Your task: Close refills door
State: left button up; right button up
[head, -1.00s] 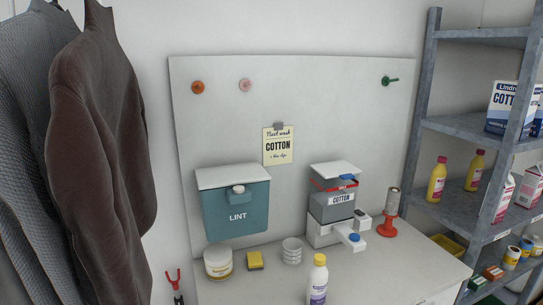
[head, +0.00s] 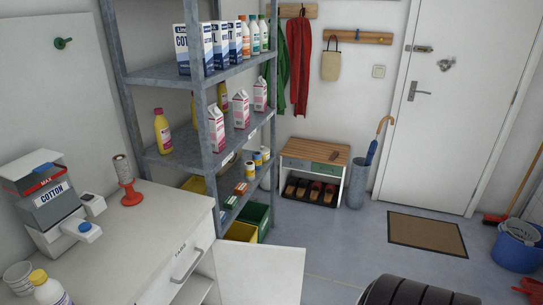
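A white door panel (head: 260,273) stands swung open at the right end of the white counter cabinet (head: 120,235) in the head view. Its lower part is cut off by the frame, and I see no label on it, so I cannot confirm it is the refills door. To its left is a drawer front with a bar handle (head: 187,264) and a small label. Below the drawer, part of the open cabinet inside (head: 193,291) shows. Neither of my grippers is in view.
A grey metal shelf rack (head: 211,150) with cartons and bottles stands behind the door. Yellow and green bins (head: 256,218) sit at its foot. Grey floor is clear toward the doormat (head: 427,232). A dark ribbed rounded thing (head: 415,291) at the bottom edge is unclear.

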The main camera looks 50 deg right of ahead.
aim_at(247, 274)
jog(key=l+u, duration=0.15)
jog(key=l, duration=0.3)
jog(key=k+l+u, duration=0.15)
jog(key=l, duration=0.3)
jog(key=k+l+u, duration=0.1)
jog(key=l, duration=0.35)
jog(key=k+l+u, duration=0.15)
jog(key=l, duration=0.3)
jog(key=k+l+u, duration=0.15)
jog(key=l, duration=0.25)
jog(key=k+l+u, duration=0.15)
jog(key=l, duration=0.25)
jog(key=l+u, duration=0.1)
jog(key=l, duration=0.3)
jog(key=k+l+u, duration=0.15)
jog(key=l, duration=0.3)
jog(key=l+u, duration=0.1)
jog(key=l, duration=0.3)
jog(key=k+l+u, duration=0.15)
jog(key=l, duration=0.25)
jog(key=l+u, duration=0.1)
jog(key=l, duration=0.35)
jog(key=k+l+u, duration=0.1)
jog(key=l, duration=0.25)
jog(key=k+l, duration=0.6)
jog(key=k+l+u, duration=0.05)
